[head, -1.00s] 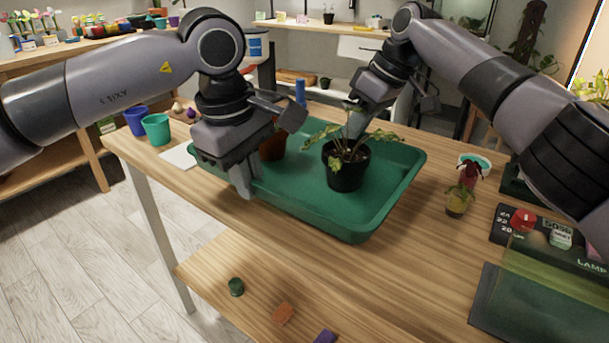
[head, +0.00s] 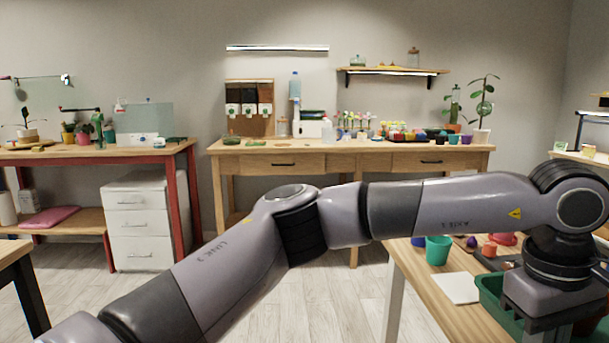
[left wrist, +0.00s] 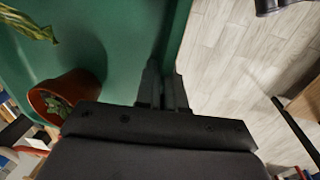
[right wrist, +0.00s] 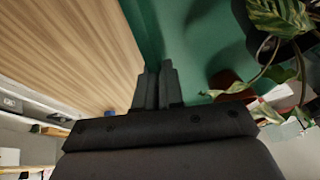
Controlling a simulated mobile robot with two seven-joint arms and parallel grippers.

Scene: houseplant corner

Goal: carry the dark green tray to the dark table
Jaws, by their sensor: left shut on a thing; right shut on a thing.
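In the left wrist view, my left gripper (left wrist: 163,88) is shut on the rim of the tray (left wrist: 110,40). In the right wrist view, my right gripper (right wrist: 158,85) is shut on another part of the rim of the tray (right wrist: 182,35). A terracotta pot (left wrist: 68,92) and a leafy plant (right wrist: 280,18) are in the tray. I cannot identify the dark table in these views.
The wooden table (head: 425,293) carries a teal pot (head: 438,250) and a white sheet (head: 456,288) beside the tray. A table with a dark leg (head: 28,290) stands at the lower left. A long workbench (head: 340,147) lines the back wall. Floor lies open between.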

